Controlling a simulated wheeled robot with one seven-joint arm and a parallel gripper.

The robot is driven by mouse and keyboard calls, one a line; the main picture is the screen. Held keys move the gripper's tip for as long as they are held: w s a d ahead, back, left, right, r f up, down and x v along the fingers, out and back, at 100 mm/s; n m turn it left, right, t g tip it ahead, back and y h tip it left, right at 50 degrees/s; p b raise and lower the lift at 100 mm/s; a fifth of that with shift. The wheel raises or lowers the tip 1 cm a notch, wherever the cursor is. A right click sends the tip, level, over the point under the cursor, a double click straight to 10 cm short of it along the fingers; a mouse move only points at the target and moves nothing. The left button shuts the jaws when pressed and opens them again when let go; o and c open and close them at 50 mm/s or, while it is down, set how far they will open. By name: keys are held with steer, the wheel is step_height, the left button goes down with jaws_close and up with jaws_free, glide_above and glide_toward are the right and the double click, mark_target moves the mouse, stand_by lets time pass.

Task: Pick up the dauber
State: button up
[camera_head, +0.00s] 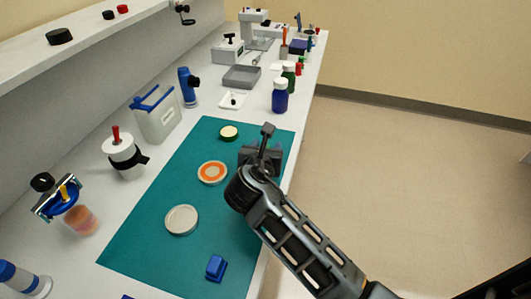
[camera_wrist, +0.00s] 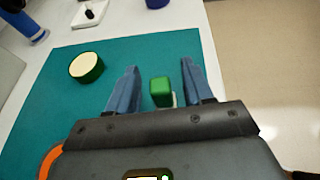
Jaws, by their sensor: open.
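A small green block-topped thing (camera_wrist: 161,86), which may be the dauber, shows between my fingers in the wrist view. A pale part shows at its lower right. My gripper (camera_wrist: 159,72) is open, with one blue-grey finger on each side of it and gaps on both sides. In the head view my gripper (camera_head: 263,150) is over the right edge of the teal mat (camera_head: 150,250) and hides the green thing. A similar blue block-shaped thing (camera_head: 216,267) sits near the mat's front.
On the mat are a green-rimmed pale disc (camera_head: 229,132), an orange-and-white dish (camera_head: 212,172) and a grey lid (camera_head: 182,220). A blue bottle (camera_head: 280,97) stands beyond the mat. A clear container (camera_head: 158,115) stands to its left. The bench edge is close on the right.

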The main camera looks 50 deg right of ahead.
steer(key=shift+w+d+f, duration=0.2)
steer(key=shift+d+f, duration=0.05)
steer(key=shift+d, duration=0.25)
steer(key=shift+c, duration=0.5)
jaws_close()
